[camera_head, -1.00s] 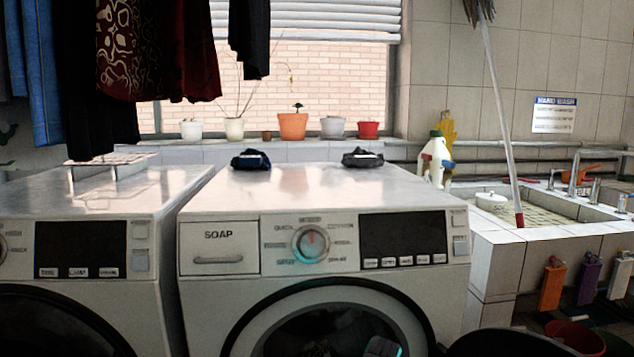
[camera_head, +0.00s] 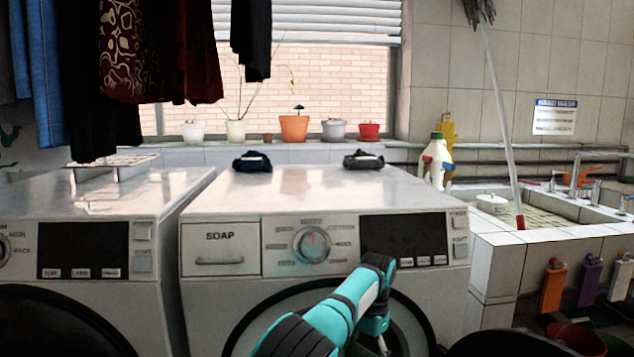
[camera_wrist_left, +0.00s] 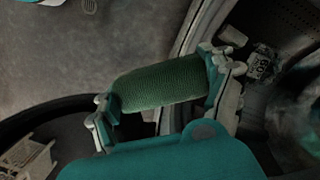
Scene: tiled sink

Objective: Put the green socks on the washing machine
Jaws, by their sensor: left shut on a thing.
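The green socks (camera_wrist_left: 160,84), a rolled ribbed bundle, are held between the two fingers of my left gripper (camera_wrist_left: 164,91) in the left wrist view. The gripper is shut on them near the round door opening of a washing machine. In the head view my left arm rises in front of the middle washing machine (camera_head: 310,190); the socks do not show clearly there. The machine's top is flat and shiny. A dark blue bundle (camera_head: 252,162) and a dark grey bundle (camera_head: 363,160) lie at its back edge. My right gripper is not in view.
A white bottle (camera_head: 437,162) and tiled sink (camera_head: 545,210) are at right. The machine top's front and middle are clear.

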